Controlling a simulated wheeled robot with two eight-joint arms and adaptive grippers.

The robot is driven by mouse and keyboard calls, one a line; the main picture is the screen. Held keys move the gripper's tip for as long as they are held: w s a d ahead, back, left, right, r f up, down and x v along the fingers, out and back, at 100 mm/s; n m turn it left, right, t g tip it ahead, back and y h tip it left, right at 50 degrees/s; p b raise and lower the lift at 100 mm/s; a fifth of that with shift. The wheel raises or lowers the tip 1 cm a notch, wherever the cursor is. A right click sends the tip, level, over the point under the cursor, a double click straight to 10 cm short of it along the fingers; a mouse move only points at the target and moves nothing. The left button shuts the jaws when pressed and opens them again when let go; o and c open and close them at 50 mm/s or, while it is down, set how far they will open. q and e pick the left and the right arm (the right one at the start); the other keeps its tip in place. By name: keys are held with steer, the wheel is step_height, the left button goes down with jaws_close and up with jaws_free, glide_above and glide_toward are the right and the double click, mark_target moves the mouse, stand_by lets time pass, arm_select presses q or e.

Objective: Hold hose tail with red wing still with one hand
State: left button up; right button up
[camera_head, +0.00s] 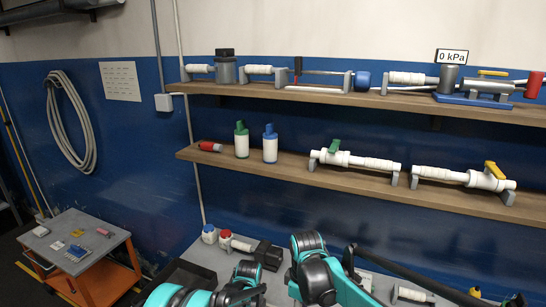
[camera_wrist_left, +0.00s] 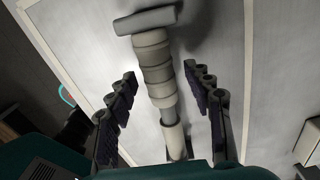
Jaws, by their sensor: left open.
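In the left wrist view, a pale ribbed hose tail (camera_wrist_left: 156,68) lies on a light metal surface, with a grey crossbar at its far end. My left gripper (camera_wrist_left: 160,74) is open, with its dark fingers on either side of the hose tail and visible gaps to both. No red wing shows in that view. In the head view, an upright red lever (camera_head: 297,66) stands beside a white ribbed fitting (camera_head: 262,70) on the upper shelf. My arms fill the bottom of the head view, and my right gripper's fingers do not show.
The bench (camera_head: 205,253) carries red- and blue-topped jars and a dark block (camera_head: 268,255). The lower shelf (camera_head: 290,170) holds two bottles and white valve pipes. An orange cart (camera_head: 85,255) stands at left, and a coiled hose (camera_head: 70,120) hangs on the wall.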

arm_select(q)
step_height(320, 180, up, 11)
steer(key=shift+f, duration=0.2)
steer(key=s+a+r+n+t+b, duration=0.3)
steer(key=s+a+r+n, duration=0.3)
steer(key=s+r+n, duration=0.4)
steer(key=s+a+f+n+t+b, duration=0.1)
steer(key=s+a+n+t, duration=0.1)
steer(key=s+n, duration=0.4)
steer(key=s+a+f+n+t+b, duration=0.1)
steer(key=s+a+f+n+t, duration=0.1)
steer(key=s+n, duration=0.5)
steer(key=shift+s+a+f+n, duration=0.25)
steer(key=shift+s+a, duration=0.2)
steer(key=shift+s, duration=0.3)
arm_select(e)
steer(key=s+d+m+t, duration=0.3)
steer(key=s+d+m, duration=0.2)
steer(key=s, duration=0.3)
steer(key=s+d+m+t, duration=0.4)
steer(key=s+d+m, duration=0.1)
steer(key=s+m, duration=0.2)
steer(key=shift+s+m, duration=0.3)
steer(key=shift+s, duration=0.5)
